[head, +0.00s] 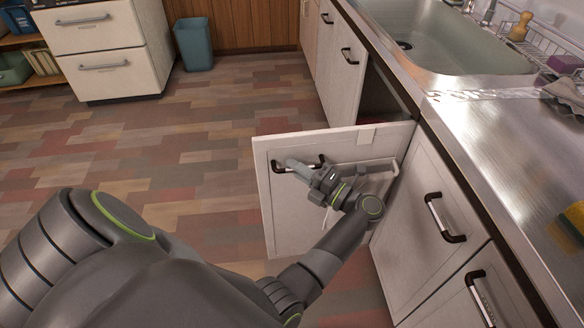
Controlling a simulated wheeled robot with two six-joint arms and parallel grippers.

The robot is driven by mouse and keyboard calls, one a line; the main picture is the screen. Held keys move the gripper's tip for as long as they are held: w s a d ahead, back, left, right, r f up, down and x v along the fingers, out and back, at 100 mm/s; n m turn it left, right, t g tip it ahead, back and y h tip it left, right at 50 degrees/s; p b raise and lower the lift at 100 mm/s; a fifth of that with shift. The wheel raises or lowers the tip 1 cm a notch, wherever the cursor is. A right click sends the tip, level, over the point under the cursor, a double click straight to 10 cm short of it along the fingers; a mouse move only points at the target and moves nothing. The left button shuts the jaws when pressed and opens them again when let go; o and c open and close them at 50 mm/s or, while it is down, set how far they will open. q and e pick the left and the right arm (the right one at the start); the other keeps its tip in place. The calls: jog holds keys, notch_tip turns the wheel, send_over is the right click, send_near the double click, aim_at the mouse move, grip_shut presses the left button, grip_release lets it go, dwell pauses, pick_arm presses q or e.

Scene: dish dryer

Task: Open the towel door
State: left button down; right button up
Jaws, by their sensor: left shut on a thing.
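The white towel door (285,215) stands swung out from the counter front, roughly square to it, with its face towards me. It has a black handle (318,160) near its upper left corner and a pale bar (394,170) towards the right. My left gripper (300,168) is at the handle and shut on it, its fingers covering part of it. My left arm crosses in front of the door's lower right part. A dark cabinet opening (380,95) shows behind the door. My right gripper is not in view.
Shut white cabinet doors with black handles (445,218) run along the counter to the right. A metal sink (450,45) is set in the steel worktop (500,130). A blue bin (194,45) and white drawers (105,50) stand at the back. The tiled floor left of the door is clear.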

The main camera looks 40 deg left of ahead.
pick_arm(q)
jog(key=c, duration=1.7)
grip_release()
jog(key=shift+c, duration=0.2)
